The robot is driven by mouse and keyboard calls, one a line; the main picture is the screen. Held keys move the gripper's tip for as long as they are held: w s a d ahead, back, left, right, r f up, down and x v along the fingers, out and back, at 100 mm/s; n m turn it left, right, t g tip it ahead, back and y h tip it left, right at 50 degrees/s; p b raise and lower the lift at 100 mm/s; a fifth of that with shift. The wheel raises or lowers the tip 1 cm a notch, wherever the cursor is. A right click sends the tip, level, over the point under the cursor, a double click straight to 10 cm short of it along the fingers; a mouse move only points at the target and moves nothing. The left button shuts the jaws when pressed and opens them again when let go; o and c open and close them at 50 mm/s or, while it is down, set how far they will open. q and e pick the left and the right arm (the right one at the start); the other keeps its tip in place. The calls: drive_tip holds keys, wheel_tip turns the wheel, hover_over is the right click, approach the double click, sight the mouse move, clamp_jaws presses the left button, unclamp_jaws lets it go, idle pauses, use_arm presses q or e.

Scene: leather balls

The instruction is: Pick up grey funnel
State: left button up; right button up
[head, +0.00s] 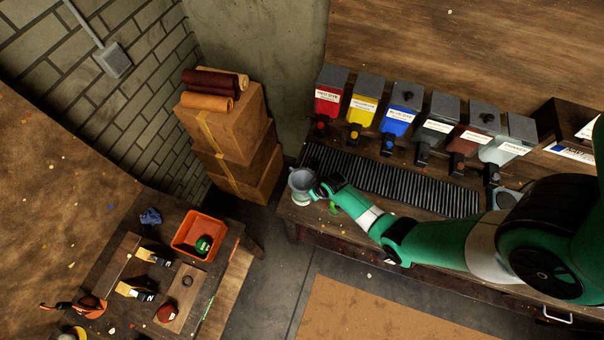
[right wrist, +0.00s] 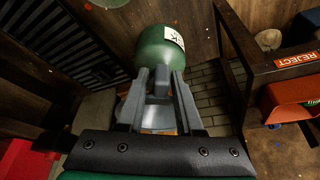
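The grey funnel (head: 302,179) is at the left end of the dye bench in the head view, upright with its open mouth up. It seems to sit on a pale green container, partly hidden under it. My right gripper (head: 320,188) is at the funnel's right rim. In the right wrist view, the two fingers of my right gripper (right wrist: 160,78) stand apart with a small dark grey piece between them, and a light grey part shows behind. I cannot tell whether they clamp it. My left gripper is out of view.
Dye dispensers (head: 404,106) line the back of the bench behind a black ribbed grate (head: 390,181). Stacked cardboard boxes (head: 228,130) stand left of the bench. A lower table holds an orange bin (head: 199,234). Open floor lies between the tables.

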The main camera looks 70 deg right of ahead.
clamp_jaws()
drive_tip(key=shift+r, duration=0.1)
